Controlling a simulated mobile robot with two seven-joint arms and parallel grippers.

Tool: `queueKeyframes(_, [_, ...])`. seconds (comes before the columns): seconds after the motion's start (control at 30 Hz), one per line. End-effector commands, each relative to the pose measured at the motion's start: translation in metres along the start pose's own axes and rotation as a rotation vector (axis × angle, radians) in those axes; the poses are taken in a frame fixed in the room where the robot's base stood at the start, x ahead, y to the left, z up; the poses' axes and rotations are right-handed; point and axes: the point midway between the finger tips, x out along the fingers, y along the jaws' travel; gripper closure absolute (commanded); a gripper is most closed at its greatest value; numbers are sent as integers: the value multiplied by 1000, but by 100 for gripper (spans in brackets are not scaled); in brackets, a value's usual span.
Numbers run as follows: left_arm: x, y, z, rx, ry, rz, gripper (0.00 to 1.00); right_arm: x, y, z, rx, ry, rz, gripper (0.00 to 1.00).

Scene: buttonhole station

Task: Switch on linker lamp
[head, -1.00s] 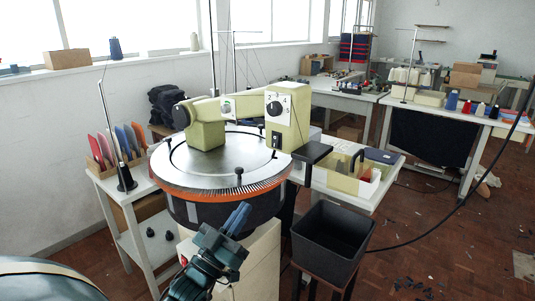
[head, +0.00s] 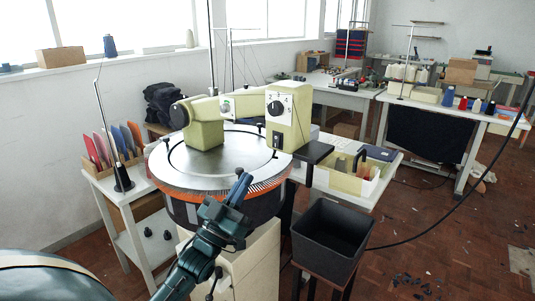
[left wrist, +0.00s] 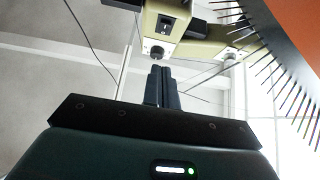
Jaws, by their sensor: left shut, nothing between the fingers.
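The linker is a round machine with a steel dial plate (head: 222,158), an orange rim and a ring of needles. Its pale green head (head: 300,118) carries a black numbered knob (head: 275,108) and a small dark switch (head: 276,141) below it. The left wrist view shows a black rocker switch (left wrist: 167,24) on the pale housing. I cannot make out a lamp for certain. My left gripper (head: 241,180) is shut and empty, over the front of the rim and below the head. In the left wrist view its fingers (left wrist: 163,72) point toward the housing, apparently apart from the switch.
A black bin (head: 331,233) stands right of the linker. A cart with a thread stand (head: 122,179) is at left. The needles (left wrist: 272,75) lie close to my left gripper. A black cable hangs at right.

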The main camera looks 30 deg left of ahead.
Motion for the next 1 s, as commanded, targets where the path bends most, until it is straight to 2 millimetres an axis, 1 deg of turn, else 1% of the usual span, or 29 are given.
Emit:
queueKeyframes(0.03, [15,0,-4,1,5,1,100,-2,1,-3,4,-4,4,100])
queueKeyframes(0.13, [37,0,-4,1,4,1,100,-4,1,-4,14,-14,10,100])
queueKeyframes(0.3, [72,0,-3,1,3,0,100,-6,2,0,21,-40,17,100])
queueKeyframes(0.33, [73,-1,4,-1,-1,-2,100,-5,3,2,22,-42,19,100])
queueKeyframes(0.4, [80,0,12,-1,-1,-1,100,-5,4,3,21,-45,21,100])
queueKeyframes(0.6, [91,0,26,0,-1,-1,100,-4,6,5,20,-51,26,100])
queueKeyframes(1.0, [93,0,29,0,-1,0,100,-4,7,3,19,-48,28,100])
